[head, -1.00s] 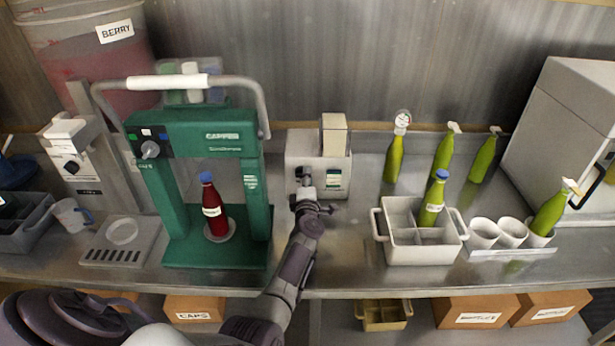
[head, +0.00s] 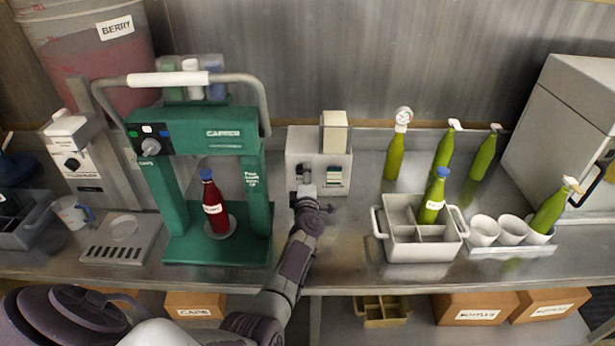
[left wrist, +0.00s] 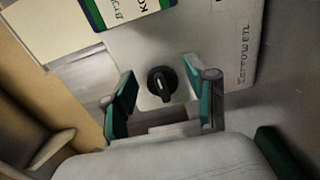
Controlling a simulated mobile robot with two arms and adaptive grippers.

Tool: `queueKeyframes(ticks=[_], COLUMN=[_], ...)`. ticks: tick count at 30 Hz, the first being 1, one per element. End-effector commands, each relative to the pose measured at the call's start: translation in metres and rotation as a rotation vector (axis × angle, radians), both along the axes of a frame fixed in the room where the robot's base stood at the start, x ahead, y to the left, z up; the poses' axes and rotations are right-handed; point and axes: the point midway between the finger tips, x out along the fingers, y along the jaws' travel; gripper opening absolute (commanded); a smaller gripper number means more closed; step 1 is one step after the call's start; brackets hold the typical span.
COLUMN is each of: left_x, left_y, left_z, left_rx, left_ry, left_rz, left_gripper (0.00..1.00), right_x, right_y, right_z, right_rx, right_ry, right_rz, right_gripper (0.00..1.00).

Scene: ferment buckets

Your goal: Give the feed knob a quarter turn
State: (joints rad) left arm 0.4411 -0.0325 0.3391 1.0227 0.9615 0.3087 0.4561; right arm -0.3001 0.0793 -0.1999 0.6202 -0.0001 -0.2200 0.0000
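The feed knob (left wrist: 162,84) is a round black dial with a raised grip bar and a pale mark. It sits on the front of a light grey box (head: 297,146); in the head view the knob is small and hard to make out by my gripper. My left gripper (left wrist: 161,92) is open, with one green-padded finger on each side of the knob. Gaps show between the fingers and the knob. In the head view the left gripper (head: 305,188) is right in front of the box. My right gripper is not in view.
A green capper frame (head: 185,215) with a red bottle (head: 212,205) stands just left of my arm. To the right are a divided grey crate (head: 405,245), white cups (head: 484,231) and several green bottles (head: 395,155). The counter between box and crate is clear.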

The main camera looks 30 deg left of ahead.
Motion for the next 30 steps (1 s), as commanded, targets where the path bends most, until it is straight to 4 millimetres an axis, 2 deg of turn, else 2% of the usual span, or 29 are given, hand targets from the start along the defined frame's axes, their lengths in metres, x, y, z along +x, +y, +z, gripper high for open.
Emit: queueKeyframes(ticks=[7,11,30], left_x=[0.001,0.0,-0.007], left_y=[0.0,0.0,0.011], left_z=[0.001,0.002,0.015], left_rx=[-0.023,-0.13,-1.134], left_ry=[-0.016,-0.083,-0.701], left_rz=[-0.001,-0.002,-0.001], left_gripper=[0.57,0.57,0.57], right_x=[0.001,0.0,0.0], right_y=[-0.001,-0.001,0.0], right_z=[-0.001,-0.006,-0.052], right_rx=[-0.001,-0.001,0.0], right_ry=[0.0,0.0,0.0], right_rz=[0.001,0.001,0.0], right_gripper=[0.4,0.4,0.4])
